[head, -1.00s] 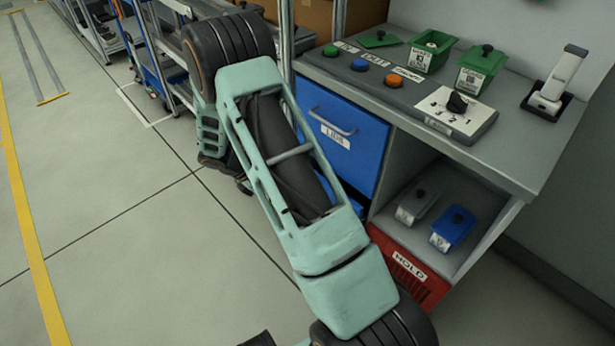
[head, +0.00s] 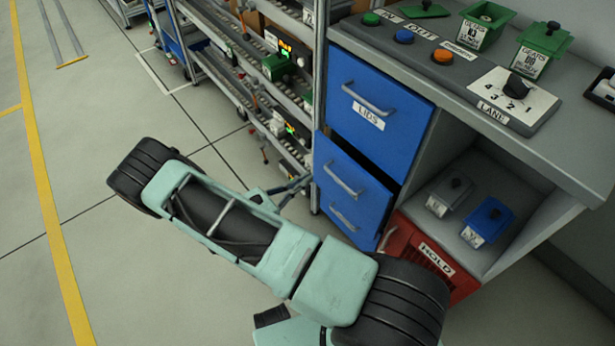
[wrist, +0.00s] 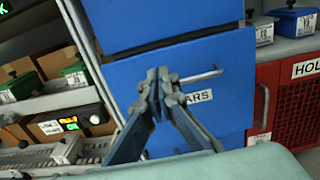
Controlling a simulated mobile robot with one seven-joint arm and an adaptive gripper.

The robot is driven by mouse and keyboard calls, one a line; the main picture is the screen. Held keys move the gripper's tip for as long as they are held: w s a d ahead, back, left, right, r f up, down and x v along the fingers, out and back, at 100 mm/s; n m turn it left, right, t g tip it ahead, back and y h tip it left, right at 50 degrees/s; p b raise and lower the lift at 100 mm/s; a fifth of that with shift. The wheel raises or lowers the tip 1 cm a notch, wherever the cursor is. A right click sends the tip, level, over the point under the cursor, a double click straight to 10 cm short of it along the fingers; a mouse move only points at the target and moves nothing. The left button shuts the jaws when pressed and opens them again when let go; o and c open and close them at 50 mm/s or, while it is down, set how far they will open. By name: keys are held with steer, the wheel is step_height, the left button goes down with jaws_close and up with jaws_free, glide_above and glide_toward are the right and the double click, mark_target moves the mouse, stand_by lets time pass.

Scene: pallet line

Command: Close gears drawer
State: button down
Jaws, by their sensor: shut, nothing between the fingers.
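The gears drawer (wrist: 218,107) is a blue front with a bar handle in the wrist view. Its white label shows only "ARS"; my fingers cover the rest. In the head view, the blue front (head: 326,168) below the LIDS drawer (head: 375,122) appears to be this drawer. It stands out slightly, with a dark gap along its top edge. My gripper (wrist: 160,76) is shut and empty, fingertips in front of the drawer and left of its handle. I cannot tell whether they touch it. In the head view the gripper (head: 302,184) is partly hidden beside the drawer's left edge.
A red HOLD bin (head: 425,258) stands right of the drawers, below a shelf with a grey box (head: 449,194) and a blue box (head: 487,221). A rack (head: 262,75) with green-lidded boxes stands left. The counter above holds buttons and a lane selector (head: 515,90). Open floor lies left.

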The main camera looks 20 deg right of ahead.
mark_target(342, 156)
steer(key=b+x, duration=0.1)
steer(key=x, duration=1)
steer(key=shift+d+f, duration=0.1)
steer(key=shift+d, duration=0.1)
steer(key=shift+d, duration=0.1)
steer(key=shift+b+x, duration=0.35)
steer(key=shift+x, duration=0.85)
steer(key=p+v, duration=0.1)
steer(key=v, duration=1.3)
